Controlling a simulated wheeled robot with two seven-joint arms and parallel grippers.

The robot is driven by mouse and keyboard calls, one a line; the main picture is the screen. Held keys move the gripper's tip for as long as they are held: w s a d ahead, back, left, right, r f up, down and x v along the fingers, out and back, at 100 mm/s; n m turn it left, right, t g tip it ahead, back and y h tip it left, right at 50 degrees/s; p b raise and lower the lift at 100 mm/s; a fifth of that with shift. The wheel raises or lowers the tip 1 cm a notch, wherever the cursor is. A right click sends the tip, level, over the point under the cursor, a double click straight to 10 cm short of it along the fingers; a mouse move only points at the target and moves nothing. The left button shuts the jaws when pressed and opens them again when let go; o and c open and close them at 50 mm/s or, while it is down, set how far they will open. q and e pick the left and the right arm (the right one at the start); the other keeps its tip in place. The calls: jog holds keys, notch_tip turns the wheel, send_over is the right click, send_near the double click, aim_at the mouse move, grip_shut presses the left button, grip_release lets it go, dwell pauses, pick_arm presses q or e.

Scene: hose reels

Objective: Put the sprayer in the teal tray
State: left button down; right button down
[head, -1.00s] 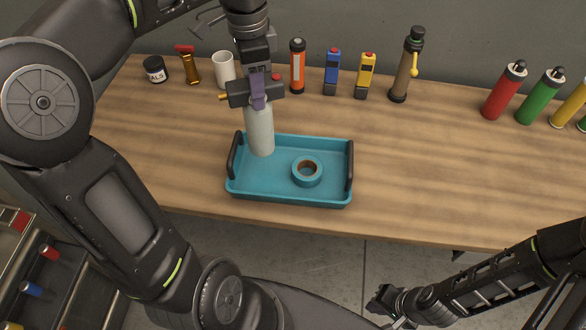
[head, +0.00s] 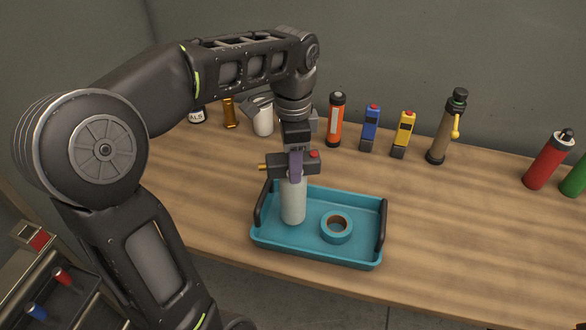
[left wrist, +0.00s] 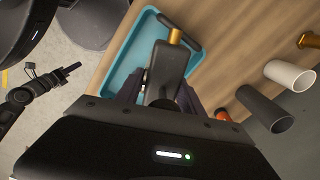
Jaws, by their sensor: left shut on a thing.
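The sprayer has a pale grey-white bottle (head: 293,203), a dark head and a brass nozzle (head: 262,166) pointing left; the nozzle also shows in the left wrist view (left wrist: 175,37). My left gripper (head: 296,167) is shut on its head and holds it upright over the left part of the teal tray (head: 315,252). The bottle's base appears inside the rim; whether it touches the floor I cannot tell. The tray also shows in the left wrist view (left wrist: 118,75). My right gripper (left wrist: 65,72) appears small at the left there, its jaws unclear; the head view lacks it.
A teal tape roll (head: 337,228) lies in the tray, right of the bottle. The tray has dark end handles (head: 381,225). Behind stand a white cup (head: 263,122), an orange-black cylinder (head: 335,120), blue (head: 370,130) and yellow (head: 403,135) devices and a brown pump bottle (head: 446,130).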

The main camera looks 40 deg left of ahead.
aim_at(289, 190)
pick_arm(q)
notch_tip(289, 190, down, 2)
jog(key=shift+f, duration=0.25)
jog(key=shift+f, duration=0.25)
jog(key=c, duration=0.7)
grip_release()
jog(key=shift+r, duration=0.1)
